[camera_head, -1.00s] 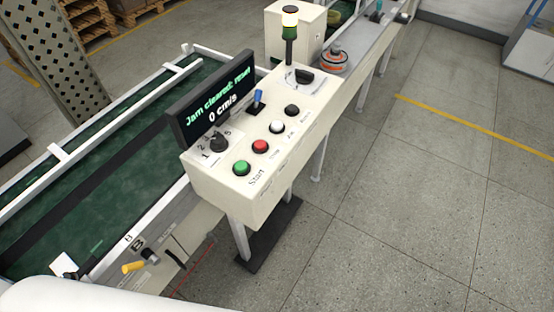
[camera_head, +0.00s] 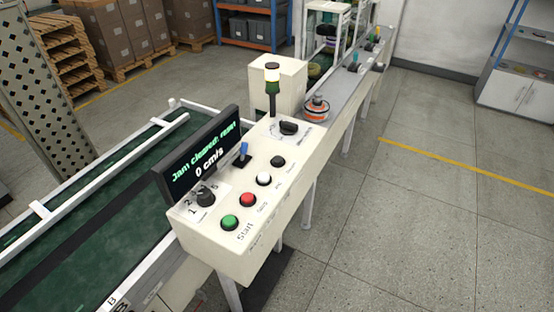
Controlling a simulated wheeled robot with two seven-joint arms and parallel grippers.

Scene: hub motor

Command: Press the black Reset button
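The black button (camera_head: 278,161) is the farthest of a row of buttons on the cream control console (camera_head: 222,250). Its label is too small to read. Nearer in the row are a white button (camera_head: 263,179), a red button (camera_head: 247,199) and a green button (camera_head: 230,222) labelled Start. A dark screen (camera_head: 198,160) on the console reads "Jam cleared: reset" and "0 cm/s". Neither of my grippers is in view, and nothing covers the black button.
A black knob (camera_head: 205,197), a blue lever (camera_head: 243,151), a dark rotary switch (camera_head: 289,127) and a signal light (camera_head: 272,78) stand on the console. A green conveyor (camera_head: 90,235) runs at left. The floor (camera_head: 420,220) at right is clear.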

